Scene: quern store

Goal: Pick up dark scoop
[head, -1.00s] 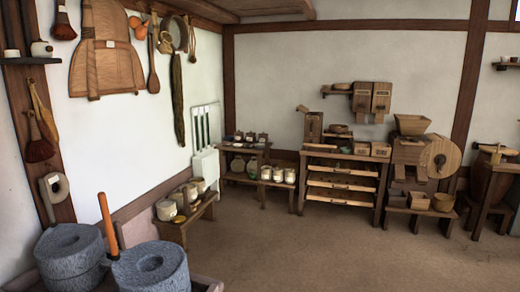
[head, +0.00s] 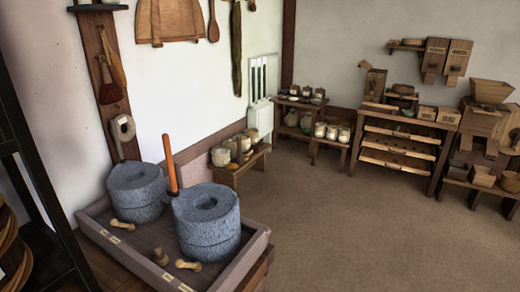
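Neither of my grippers is in view. A small dark brown piece (head: 161,256) lies in the wooden tray (head: 251,259) at the lower left; it may be the dark scoop, but it is too small to be sure. Two paler wooden pieces, one near the left quern (head: 122,225) and one in front of the right quern (head: 188,265), lie in the same tray. Two round grey stone querns stand in the tray, the left quern (head: 137,192) and the right quern (head: 206,221), with an upright orange handle (head: 172,165) between them.
A dark shelf frame (head: 40,185) stands at the left edge. A low bench (head: 235,169) with jars runs along the wall behind the tray. A shelved table (head: 398,145) and a wooden mill (head: 486,125) stand at the back right. The brown floor (head: 350,230) is clear at the right.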

